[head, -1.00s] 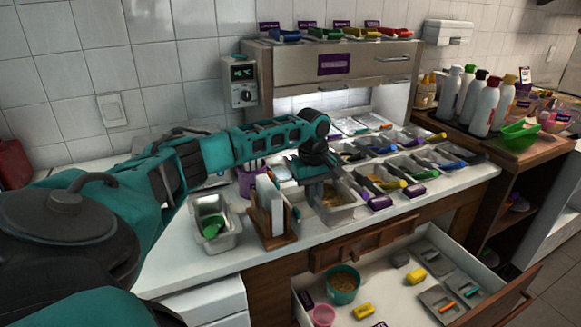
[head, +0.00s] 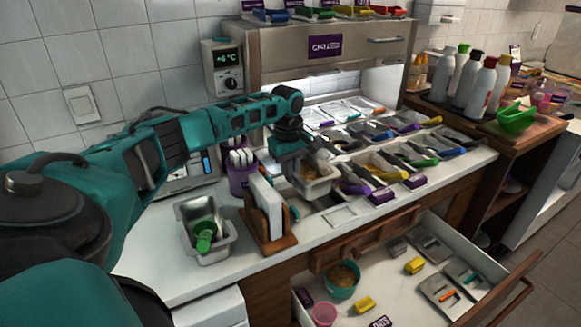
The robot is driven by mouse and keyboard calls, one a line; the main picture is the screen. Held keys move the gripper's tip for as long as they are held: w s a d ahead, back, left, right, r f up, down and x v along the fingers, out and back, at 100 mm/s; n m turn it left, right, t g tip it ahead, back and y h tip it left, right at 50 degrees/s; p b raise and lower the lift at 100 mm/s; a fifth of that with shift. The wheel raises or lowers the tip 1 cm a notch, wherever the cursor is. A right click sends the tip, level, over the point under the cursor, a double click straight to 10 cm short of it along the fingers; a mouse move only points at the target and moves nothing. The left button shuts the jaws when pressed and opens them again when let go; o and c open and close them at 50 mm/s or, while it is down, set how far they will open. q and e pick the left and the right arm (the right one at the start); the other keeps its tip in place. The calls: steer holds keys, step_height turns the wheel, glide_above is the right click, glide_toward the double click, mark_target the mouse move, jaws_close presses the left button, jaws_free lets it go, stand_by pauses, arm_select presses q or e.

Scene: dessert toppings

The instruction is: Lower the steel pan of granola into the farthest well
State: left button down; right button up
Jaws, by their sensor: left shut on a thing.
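The steel pan of granola (head: 316,190) hangs from my left gripper (head: 298,168), level, in front of the lit cabinet. Brown granola shows inside it. The gripper is shut on the pan's near-left side; its fingertips are partly hidden by the gripper body. The pan appears just above the counter at the left end of the rows of topping pans. A pale rectangular outline (head: 340,215) lies in the counter below and right of it. The farthest well is not clearly visible; the pan and arm may cover it. My right gripper is not in view.
A wooden holder (head: 268,235) with white cards and a steel pan with a green scoop (head: 205,225) stand left of the held pan. A purple cup (head: 240,175) stands behind. Topping pans with coloured handles (head: 390,165) crowd the right. An open drawer (head: 385,290) juts out below.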

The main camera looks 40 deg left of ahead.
arm_select(q)
steer(key=shift+f+b, duration=0.35)
steer(key=shift+f, duration=2.5)
steer(key=shift+p, duration=0.35)
steer(key=shift+f+b, duration=0.6)
steer(key=shift+f, duration=0.75)
steer(key=shift+r+p, duration=0.1)
steer(key=shift+p, duration=0.35)
steer(key=shift+f, duration=0.4)
steer(key=shift+s+d+f, duration=0.1)
steer(key=shift+f, duration=0.15)
